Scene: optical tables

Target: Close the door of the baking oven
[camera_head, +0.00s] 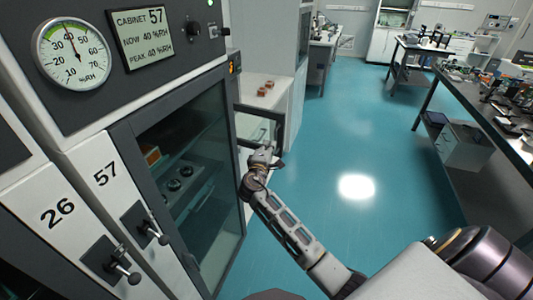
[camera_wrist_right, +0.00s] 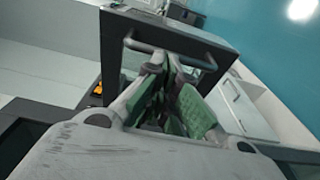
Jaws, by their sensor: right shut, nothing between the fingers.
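The dark-framed oven door (camera_head: 281,128) stands beyond the glass cabinet in the head view, ajar from the pale housing beside it. In the right wrist view the door (camera_wrist_right: 117,45) fills the upper middle, with a bar handle (camera_wrist_right: 205,59) across its glass window. My right gripper (camera_head: 262,158) is at the near side of this door. Its green-padded fingers (camera_wrist_right: 170,75) are together and empty, overlapping the door and handle in the picture. I cannot tell whether they touch. The oven's interior is mostly hidden. My left gripper is not in view.
A large cabinet numbered 57 (camera_head: 125,118), with a glass door (camera_head: 215,170) and latch handles, stands close on the left. Small reddish-brown items (camera_head: 265,89) lie on a white surface behind the oven door. The teal floor (camera_head: 390,150) is clear; a dark workbench (camera_head: 480,115) stands at right.

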